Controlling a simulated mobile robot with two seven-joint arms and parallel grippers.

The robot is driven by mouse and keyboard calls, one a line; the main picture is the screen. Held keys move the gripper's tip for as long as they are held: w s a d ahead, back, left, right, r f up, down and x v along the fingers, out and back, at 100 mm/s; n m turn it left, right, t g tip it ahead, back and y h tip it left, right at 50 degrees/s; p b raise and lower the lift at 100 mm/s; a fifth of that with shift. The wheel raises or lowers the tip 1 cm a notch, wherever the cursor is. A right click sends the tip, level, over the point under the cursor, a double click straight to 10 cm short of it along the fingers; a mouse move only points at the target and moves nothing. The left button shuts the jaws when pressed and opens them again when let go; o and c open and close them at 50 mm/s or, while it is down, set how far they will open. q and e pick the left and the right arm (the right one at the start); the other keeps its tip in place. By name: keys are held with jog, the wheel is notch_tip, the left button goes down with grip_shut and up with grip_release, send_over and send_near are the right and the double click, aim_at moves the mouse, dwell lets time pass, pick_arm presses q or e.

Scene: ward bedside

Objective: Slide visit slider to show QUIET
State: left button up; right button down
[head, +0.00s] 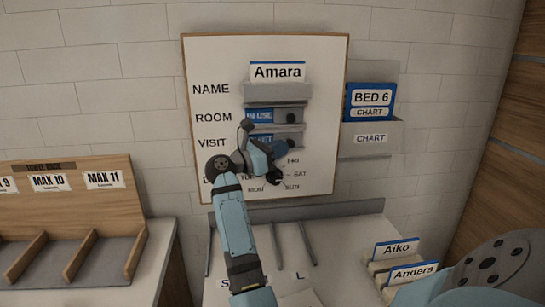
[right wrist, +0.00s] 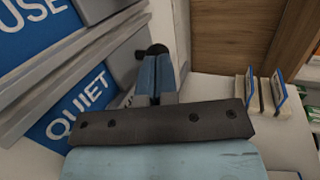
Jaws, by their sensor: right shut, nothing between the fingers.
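The whiteboard (head: 325,60) on the wall has a VISIT row with a slider. Its blue field (head: 258,139) shows QUIET, partly hidden by my right gripper in the head view. In the right wrist view the QUIET field (right wrist: 88,103) is readable, with the grey slider cover (right wrist: 124,62) at its right end. My right gripper (head: 281,149) is at the slider's right part, shut and empty. Its fingertips (right wrist: 157,52) are just right of the cover in the wrist view; I cannot tell whether they touch it. My left gripper is not in view.
The ROOM slider (head: 259,116) just above shows IN USE. A day dial (head: 277,178), partly hidden, is below. A chart holder (head: 370,139) hangs to the right. A counter (head: 345,240) with name cards stands below, and a wooden rack (head: 85,210) is at left.

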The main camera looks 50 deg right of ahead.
jog(key=shift+d+r, duration=0.1)
jog(key=b+v, duration=0.3)
jog(key=v, duration=1.1)
jog(key=shift+w, duration=0.1)
jog(key=shift+f, duration=0.2)
